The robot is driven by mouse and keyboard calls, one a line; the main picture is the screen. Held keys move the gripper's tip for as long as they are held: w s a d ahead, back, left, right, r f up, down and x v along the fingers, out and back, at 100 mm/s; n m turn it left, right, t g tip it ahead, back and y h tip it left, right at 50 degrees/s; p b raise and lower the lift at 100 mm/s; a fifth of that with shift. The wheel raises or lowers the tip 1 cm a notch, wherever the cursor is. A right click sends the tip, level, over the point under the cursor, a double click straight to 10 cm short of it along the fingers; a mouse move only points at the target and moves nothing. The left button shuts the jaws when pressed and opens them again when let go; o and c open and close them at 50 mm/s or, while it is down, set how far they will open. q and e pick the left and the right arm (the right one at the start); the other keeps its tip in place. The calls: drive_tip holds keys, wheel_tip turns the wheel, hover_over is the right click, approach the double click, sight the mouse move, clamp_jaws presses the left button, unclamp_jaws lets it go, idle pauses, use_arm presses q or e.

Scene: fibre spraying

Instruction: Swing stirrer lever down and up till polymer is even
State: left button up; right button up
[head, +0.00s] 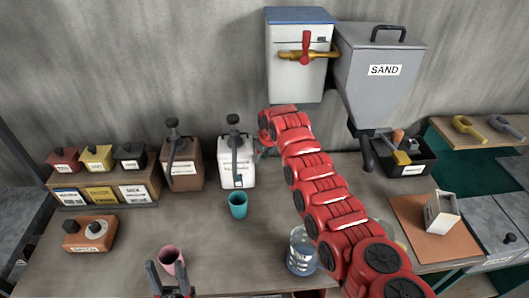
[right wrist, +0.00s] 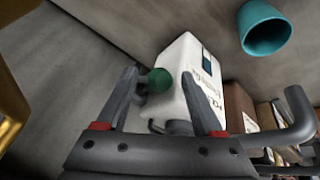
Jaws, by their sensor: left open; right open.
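The white polymer container (head: 238,172) stands upright on the bench left of my right arm. In the right wrist view, the same white container (right wrist: 190,75) shows tilted, with a green ball knob (right wrist: 160,81) at its side. My right gripper (right wrist: 163,90) is open, with the knob appearing between its fingers; I cannot tell whether they touch it. The rest of the stirrer lever is mostly hidden, and the polymer inside cannot be seen. My left gripper (head: 170,281) is open at the bottom edge of the head view, close in front of a pink cup (head: 171,260).
A teal cup (head: 238,205) stands before the white container, and a brown container (head: 183,166) left of it. The sand hopper (head: 380,80) and a wall tank with a red-handled tap (head: 298,75) are behind. A clear jar (head: 301,255) stands beside my right arm.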

drive_tip(key=shift+w+f, duration=0.15)
drive_tip(key=shift+f, duration=0.45)
drive_tip(key=shift+c, duration=0.3)
clamp_jaws()
idle(1.0)
